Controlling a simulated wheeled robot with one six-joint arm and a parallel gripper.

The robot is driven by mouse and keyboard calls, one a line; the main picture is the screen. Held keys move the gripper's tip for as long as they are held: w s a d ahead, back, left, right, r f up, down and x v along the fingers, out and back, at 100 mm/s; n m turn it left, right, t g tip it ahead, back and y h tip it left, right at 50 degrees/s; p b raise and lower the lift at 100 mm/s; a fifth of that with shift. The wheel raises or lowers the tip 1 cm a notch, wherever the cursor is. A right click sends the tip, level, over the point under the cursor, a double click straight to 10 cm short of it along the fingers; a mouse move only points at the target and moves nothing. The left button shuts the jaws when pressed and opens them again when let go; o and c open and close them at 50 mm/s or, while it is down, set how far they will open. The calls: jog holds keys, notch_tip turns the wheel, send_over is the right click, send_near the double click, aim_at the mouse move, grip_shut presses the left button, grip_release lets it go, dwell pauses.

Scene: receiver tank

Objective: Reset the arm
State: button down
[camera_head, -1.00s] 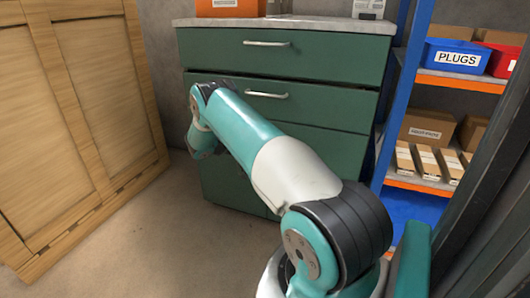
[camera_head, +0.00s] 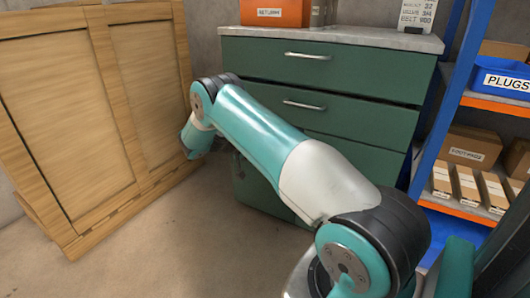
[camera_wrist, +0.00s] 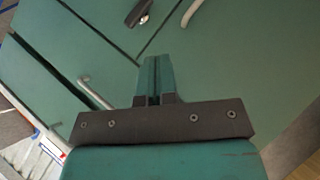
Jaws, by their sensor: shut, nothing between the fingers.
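My gripper (camera_wrist: 150,82) shows in the wrist view, its two teal fingers shut against each other with nothing between them. Past the fingertips are the green drawer fronts of the cabinet, with a metal handle at the top and another at the left. I cannot tell the gap between the fingertips and the cabinet. In the head view my arm (camera_head: 265,135) reaches forward and left, bent down at its far joint, in front of the green cabinet (camera_head: 330,75). The gripper itself is hidden there.
A wooden panelled crate (camera_head: 75,110) stands at the left. An orange box (camera_head: 275,12) sits on the cabinet's grey top. At the right is a blue and orange shelf with a blue PLUGS bin (camera_head: 503,78) and cardboard boxes (camera_head: 472,145). Bare floor (camera_head: 150,235) lies at the lower left.

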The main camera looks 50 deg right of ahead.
dwell(0.4)
jog(key=w+a+r+n+t+y, duration=0.35)
jog(key=a+r, duration=0.25)
jog(key=a, duration=0.3)
jog(key=s+a+r+n+t+y, duration=0.1)
jog(key=a+r+n+t+y, duration=0.2)
jog(key=a, duration=0.5)
jog(key=s+a+r+n+y, duration=0.1)
jog(key=s+a+r+n, duration=0.1)
jog(key=a+r, duration=0.35)
jog(key=s+a+r+n+y, duration=0.2)
jog(key=s+a+n+y, duration=0.1)
jog(key=s+a, duration=0.5)
jog(key=s+a+r+n+g+y, duration=0.15)
jog(key=s+a+n, duration=0.25)
jog(key=s+a, duration=0.4)
jog(key=s+a+r+n+y, duration=0.3)
jog(key=s+a, duration=0.3)
jog(key=s, duration=0.4)
notch_tip(320, 180, up, 34)
jog(key=s+p, duration=0.1)
jog(key=p, duration=3.2)
jog(key=shift+a+f, duration=0.25)
